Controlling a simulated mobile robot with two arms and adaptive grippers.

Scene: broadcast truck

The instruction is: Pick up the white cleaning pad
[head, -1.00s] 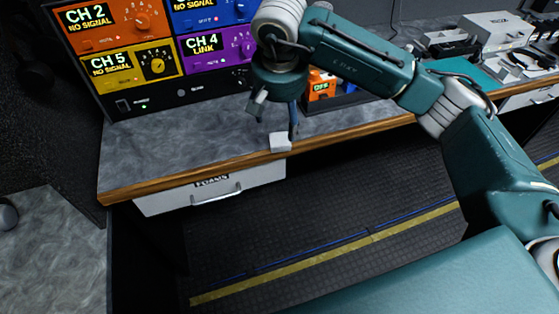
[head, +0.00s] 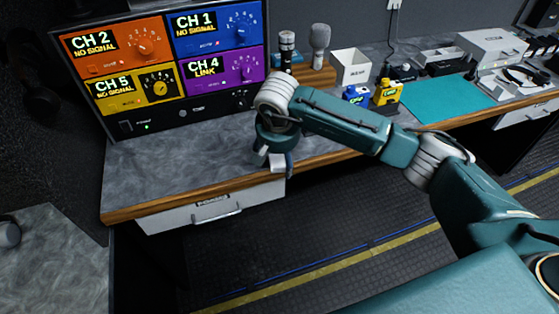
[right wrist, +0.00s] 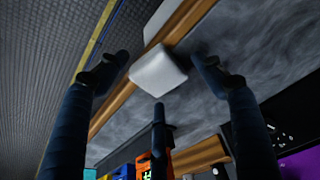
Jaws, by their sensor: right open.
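The white cleaning pad (head: 278,163) is a small pale block at the front wooden edge of the grey bench. My right gripper (head: 273,160) points down over it in the head view and partly covers it. In the right wrist view the pad (right wrist: 158,71) shows whole, between the spread fingers of the open gripper (right wrist: 158,64). Gaps show on both sides, and a third finger (right wrist: 158,115) stands just below the pad in the picture. I cannot tell whether any finger touches it. My left gripper is not in view.
The channel panel (head: 165,60) stands behind and left of the gripper. A drawer front (head: 215,209) is below the edge. The bench's left part is clear.

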